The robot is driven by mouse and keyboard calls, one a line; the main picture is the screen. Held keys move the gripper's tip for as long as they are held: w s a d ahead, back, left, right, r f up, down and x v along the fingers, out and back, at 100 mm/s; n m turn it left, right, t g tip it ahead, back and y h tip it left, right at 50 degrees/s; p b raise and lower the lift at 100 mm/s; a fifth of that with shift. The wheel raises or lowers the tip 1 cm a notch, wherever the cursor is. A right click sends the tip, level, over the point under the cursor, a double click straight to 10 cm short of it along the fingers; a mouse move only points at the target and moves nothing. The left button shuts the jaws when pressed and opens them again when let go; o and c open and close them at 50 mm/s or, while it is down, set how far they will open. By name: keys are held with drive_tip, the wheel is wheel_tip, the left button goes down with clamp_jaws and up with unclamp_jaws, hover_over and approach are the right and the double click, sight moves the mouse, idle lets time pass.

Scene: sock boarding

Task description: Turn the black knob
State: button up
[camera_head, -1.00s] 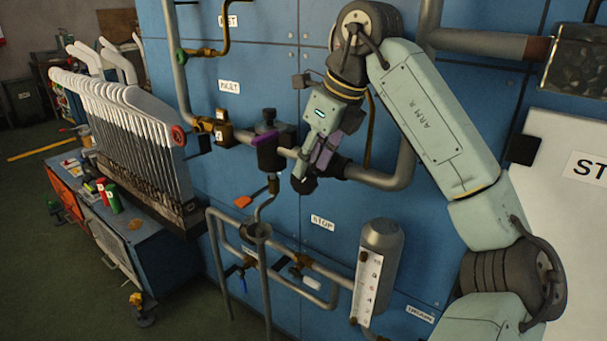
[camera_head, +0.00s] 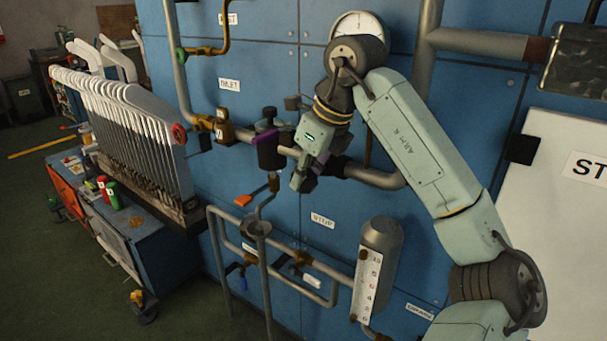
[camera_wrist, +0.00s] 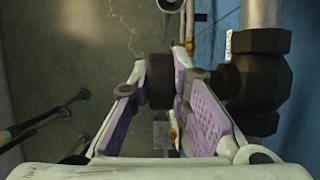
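The black knob (camera_wrist: 160,80) shows in the wrist view as a short dark cylinder between the tips of my two purple-padded fingers. My gripper (camera_wrist: 162,88) has one finger on each side of it. The right finger looks very close to the knob or touching it; contact on the left is unclear. In the head view my gripper (camera_head: 302,180) points down in front of the blue panel, beside the pipe. There the fingers largely hide the knob.
A large black pipe fitting (camera_wrist: 262,70) is close to the right finger. A clear-scaled gauge (camera_head: 370,280) stands lower right. Pipes crowd the panel.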

clamp_jaws()
drive_tip(key=shift+f+b, duration=0.15)
drive_tip(key=shift+b, duration=0.35)
